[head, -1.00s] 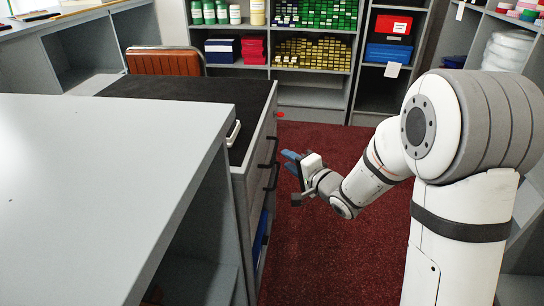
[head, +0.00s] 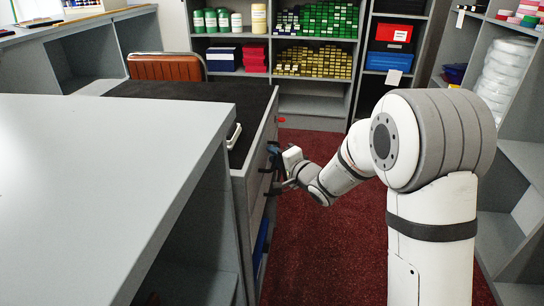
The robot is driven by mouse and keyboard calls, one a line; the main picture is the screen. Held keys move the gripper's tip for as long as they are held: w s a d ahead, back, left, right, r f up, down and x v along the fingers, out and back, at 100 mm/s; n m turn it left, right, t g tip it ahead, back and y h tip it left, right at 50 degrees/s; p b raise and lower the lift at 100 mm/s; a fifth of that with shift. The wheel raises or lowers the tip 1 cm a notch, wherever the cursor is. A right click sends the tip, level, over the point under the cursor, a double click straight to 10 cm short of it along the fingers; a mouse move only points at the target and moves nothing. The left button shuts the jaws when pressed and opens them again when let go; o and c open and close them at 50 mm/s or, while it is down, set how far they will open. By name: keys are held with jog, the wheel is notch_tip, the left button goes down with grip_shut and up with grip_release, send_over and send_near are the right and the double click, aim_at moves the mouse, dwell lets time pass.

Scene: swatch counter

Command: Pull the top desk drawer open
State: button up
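The desk (head: 190,92) has a black top and a grey drawer side on its right, seen at a steep angle. The top drawer (head: 262,140) is the uppermost front on that side and looks flush with the desk. Dark bar handles stick out from the drawer fronts. My gripper (head: 273,165) is at the drawer fronts, beside the handles, its fingers pointing left. The fingers blend with the dark handles, so I cannot tell whether they touch or surround one, or how far apart they are.
A large grey counter (head: 110,130) fills the near left. Dark red carpet (head: 310,230) lies open to the right of the drawers. A brown chair back (head: 167,67) stands behind the desk. Stocked shelves (head: 310,103) line the back, and more shelving (head: 510,150) stands at the right.

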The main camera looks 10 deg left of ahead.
grip_shut()
